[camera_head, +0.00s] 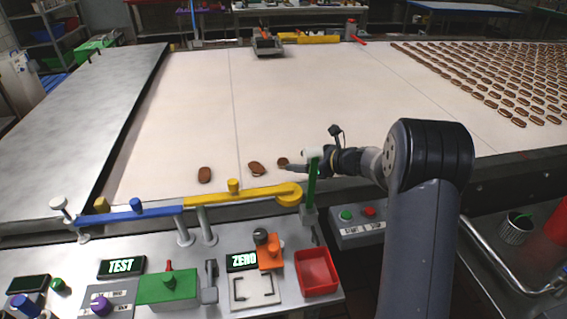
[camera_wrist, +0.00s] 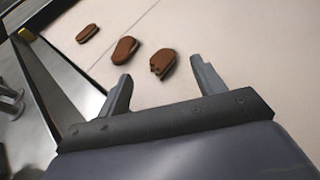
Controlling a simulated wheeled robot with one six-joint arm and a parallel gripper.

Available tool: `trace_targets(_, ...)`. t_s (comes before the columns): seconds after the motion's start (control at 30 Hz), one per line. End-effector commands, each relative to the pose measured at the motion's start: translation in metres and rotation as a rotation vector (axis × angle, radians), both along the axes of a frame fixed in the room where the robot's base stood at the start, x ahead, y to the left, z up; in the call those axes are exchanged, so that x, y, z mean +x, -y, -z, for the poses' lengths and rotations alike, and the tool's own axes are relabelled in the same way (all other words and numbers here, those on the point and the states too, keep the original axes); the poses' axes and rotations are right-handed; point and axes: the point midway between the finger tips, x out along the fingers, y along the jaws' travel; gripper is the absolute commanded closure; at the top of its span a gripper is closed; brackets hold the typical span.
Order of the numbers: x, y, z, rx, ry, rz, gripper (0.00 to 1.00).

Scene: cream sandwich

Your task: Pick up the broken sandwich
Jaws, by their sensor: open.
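A brown cream sandwich with a jagged, bitten-looking end, the broken sandwich (camera_wrist: 162,62), lies on the pale belt just past my fingertips in the wrist view. In the head view the broken sandwich (camera_head: 282,161) is partly hidden by my gripper (camera_head: 289,167). My gripper (camera_wrist: 161,71) is open and empty, with its two fingers apart on either side of the near end of the broken piece. I cannot tell the height of the fingertips above the belt.
Two other sandwiches lie to the left: one with shifted halves (camera_head: 257,168) and one whole-looking (camera_head: 205,174). Many sandwiches (camera_head: 500,85) lie in rows at the right. A yellow bar (camera_head: 265,194) and blue bar (camera_head: 150,212) edge the belt (camera_head: 180,110). A red tray (camera_head: 317,273) stands in front.

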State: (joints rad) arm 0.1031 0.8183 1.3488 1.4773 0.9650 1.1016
Motion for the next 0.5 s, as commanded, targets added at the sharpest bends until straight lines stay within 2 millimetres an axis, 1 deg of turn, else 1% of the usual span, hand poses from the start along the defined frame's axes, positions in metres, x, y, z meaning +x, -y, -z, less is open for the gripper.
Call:
trace_targets(0.3, 0.021, -0.03, 0.021, 0.001, 0.0, -0.003, 0.35)
trace_targets(0.4, 0.025, -0.036, 0.025, 0.0, 0.0, 0.0, 0.35)
trace_targets(0.5, 0.027, -0.039, 0.026, 0.0, 0.0, 0.0, 0.35)
